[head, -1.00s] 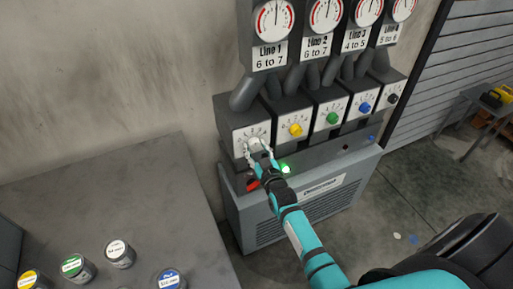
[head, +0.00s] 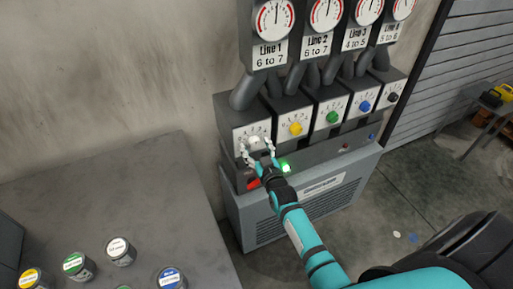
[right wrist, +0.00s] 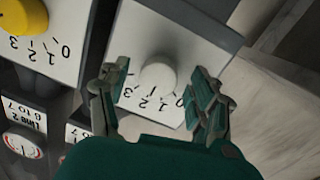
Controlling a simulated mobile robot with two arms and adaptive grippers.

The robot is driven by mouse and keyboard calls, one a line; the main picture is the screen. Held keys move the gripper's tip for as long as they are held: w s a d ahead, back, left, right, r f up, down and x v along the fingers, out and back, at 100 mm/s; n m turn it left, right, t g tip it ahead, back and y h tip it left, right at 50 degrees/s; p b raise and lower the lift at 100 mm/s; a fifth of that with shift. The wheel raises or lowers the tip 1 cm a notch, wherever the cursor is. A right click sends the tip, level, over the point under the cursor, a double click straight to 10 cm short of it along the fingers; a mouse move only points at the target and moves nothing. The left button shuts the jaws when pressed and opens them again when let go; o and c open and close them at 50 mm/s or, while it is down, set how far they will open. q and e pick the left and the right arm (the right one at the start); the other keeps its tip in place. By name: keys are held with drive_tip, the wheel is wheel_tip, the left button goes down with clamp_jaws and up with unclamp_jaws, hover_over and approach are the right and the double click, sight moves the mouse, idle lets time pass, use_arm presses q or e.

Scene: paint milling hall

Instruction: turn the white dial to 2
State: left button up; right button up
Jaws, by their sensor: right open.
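The white dial (head: 254,139) is a round knob on the white face of the leftmost box of the row, under the Line 1 gauge. It also shows in the right wrist view (right wrist: 157,76), with printed numbers around it, upside down in that view. I cannot tell which number it points to. My right gripper (head: 258,153) is open in front of the dial. In the right wrist view its fingers (right wrist: 158,100) stand apart on either side of the dial, with visible gaps. My left gripper is not in view.
Yellow (head: 295,128), green (head: 332,117), blue (head: 365,106) and black (head: 392,97) dials sit in a row to the right. A ledge with a lit green button (head: 285,167) and a red part (head: 253,183) lies below. Several paint tins stand on the grey table (head: 120,190).

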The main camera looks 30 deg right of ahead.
drive_tip(key=s+a, duration=0.1)
drive_tip(key=s, duration=1.1)
drive_tip(key=shift+a+r, duration=0.3)
